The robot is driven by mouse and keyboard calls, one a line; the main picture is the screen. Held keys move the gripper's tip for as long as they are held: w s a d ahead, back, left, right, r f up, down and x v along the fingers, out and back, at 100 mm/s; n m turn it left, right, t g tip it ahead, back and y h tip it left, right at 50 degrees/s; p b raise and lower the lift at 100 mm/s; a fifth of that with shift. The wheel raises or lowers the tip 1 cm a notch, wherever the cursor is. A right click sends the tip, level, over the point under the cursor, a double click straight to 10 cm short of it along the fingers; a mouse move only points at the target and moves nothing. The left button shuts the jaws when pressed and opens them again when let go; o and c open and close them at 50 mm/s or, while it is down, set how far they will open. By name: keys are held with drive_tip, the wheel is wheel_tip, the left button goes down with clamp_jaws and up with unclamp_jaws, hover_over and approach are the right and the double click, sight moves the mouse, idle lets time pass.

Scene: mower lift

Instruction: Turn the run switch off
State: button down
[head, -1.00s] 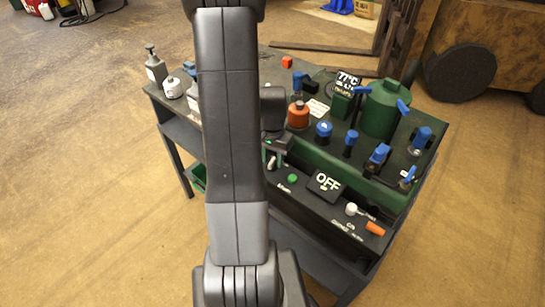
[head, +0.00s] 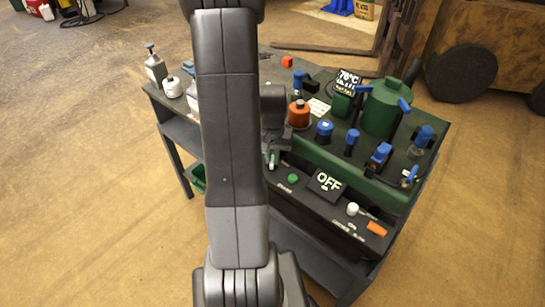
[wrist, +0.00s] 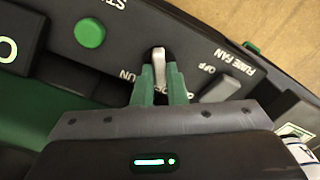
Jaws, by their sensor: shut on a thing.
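The run switch (wrist: 157,57) is a pale lever on a dark slot in the panel, with a partly hidden label ending in "UN" beside it. My gripper (wrist: 160,82) has its green fingers shut on this lever in the wrist view. In the head view my arm covers much of this spot, and the gripper (head: 272,155) shows only partly at the panel's left.
A green start button (wrist: 90,33) and a grey fume fan switch (wrist: 220,88) flank the run switch. Blue-topped valves (head: 325,128), a green tank (head: 382,108) and an orange-red canister (head: 299,114) stand behind the panel. Open floor surrounds the cart.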

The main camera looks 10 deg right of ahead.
sight(272, 159)
drive_tip(key=c, duration=1.5)
unclamp_jaws()
drive_tip(key=shift+o, duration=0.2)
wheel_tip(272, 159, up, 14)
drive_tip(key=p, duration=0.1)
drive_tip(key=shift+f, duration=0.15)
wheel_tip(272, 159, down, 14)
drive_tip(key=shift+r+b, duration=0.25)
drive_tip(key=shift+b, duration=0.25)
drive_tip(key=shift+f, duration=0.1)
